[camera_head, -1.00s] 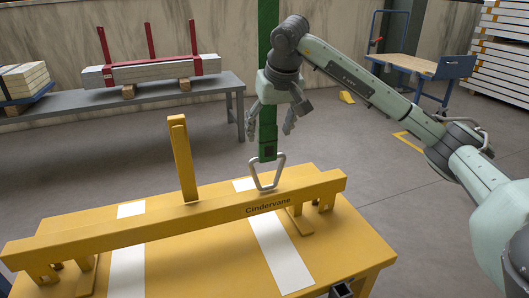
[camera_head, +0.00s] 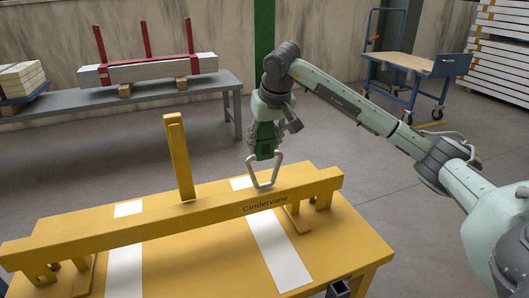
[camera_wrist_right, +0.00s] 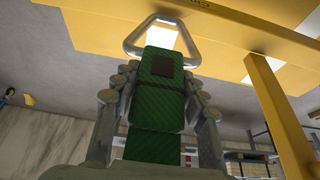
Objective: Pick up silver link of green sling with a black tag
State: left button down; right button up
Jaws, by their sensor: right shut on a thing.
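My right gripper (camera_head: 265,145) is shut on the green sling (camera_wrist_right: 158,105), just above its lower end. In the right wrist view the fingers stand on both sides of the green webbing. A dark tag (camera_wrist_right: 167,60) shows on the webbing between the fingers and the link. The silver link (camera_head: 266,171) is a ring with bent sides at the sling's lower end. It also shows in the right wrist view (camera_wrist_right: 190,42). Its bottom is close to the top of the yellow beam (camera_head: 160,222); I cannot tell if they touch. My left gripper is out of view.
The yellow beam, lettered Cindervane, lies across a yellow table (camera_head: 345,240) with two white strips. A yellow post (camera_head: 178,155) rises left of my gripper. A grey bench (camera_head: 160,98) with red-strapped planks and a cart (camera_head: 415,65) stand behind. Grey floor is open between.

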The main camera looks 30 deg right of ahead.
grip_shut()
jog(key=shift+r, duration=0.1)
jog(key=shift+r, duration=0.1)
